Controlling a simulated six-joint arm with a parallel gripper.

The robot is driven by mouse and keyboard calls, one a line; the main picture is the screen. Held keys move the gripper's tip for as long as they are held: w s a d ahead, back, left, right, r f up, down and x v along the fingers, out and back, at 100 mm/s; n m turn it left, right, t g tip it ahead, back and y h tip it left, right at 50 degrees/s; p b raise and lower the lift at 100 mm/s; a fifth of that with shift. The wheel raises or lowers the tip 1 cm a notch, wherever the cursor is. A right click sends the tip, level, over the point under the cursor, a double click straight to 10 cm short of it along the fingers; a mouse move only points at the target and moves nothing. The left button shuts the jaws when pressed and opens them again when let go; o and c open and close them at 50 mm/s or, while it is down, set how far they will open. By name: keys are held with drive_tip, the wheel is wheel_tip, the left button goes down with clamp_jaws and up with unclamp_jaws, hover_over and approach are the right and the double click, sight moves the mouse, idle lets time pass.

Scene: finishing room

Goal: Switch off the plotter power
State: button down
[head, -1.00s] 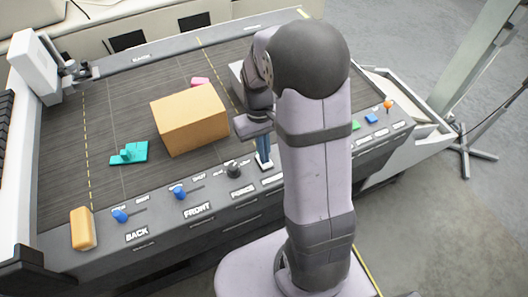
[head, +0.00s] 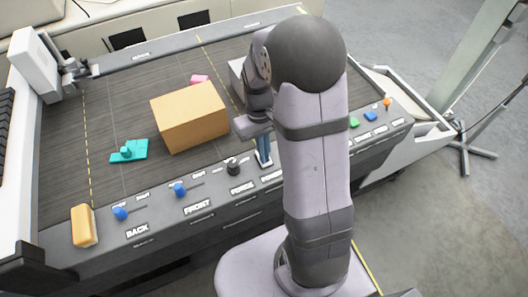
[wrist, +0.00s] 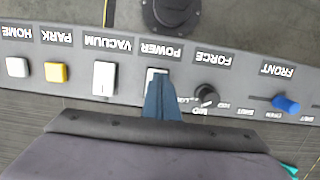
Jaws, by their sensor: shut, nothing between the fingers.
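The plotter's front panel carries a white rocker switch under the POWER label (wrist: 161,49), with its white edge (wrist: 151,72) showing in the wrist view. My gripper (wrist: 159,80) is shut and empty, its blue fingertips over this switch and covering most of it. In the head view my gripper (head: 264,160) points down at the panel, at the switch. I cannot tell whether the tips touch the switch or which way the rocker is tilted.
Beside it are a white VACUUM rocker (wrist: 104,78), yellow PARK (wrist: 55,73) and white HOME (wrist: 18,67) buttons, and a black FORCE knob (wrist: 205,94). A blue FRONT lever (wrist: 287,103) lies further along. A cardboard box (head: 190,118) and teal piece (head: 129,151) lie on the bed.

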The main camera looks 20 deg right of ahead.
drive_tip(key=shift+w, duration=0.45)
drive_tip(key=shift+w+f+p, duration=0.1)
drive_tip(key=shift+w+p, duration=0.2)
drive_tip(key=shift+w, duration=0.15)
drive_tip(key=shift+s, duration=0.1)
drive_tip(key=shift+r+p, duration=0.45)
drive_tip(key=shift+r, duration=0.1)
wheel_tip(320, 180, up, 13)
drive_tip(key=w, duration=0.2)
drive_tip(key=shift+w+f, duration=0.1)
drive_tip(key=shift+w, duration=0.05)
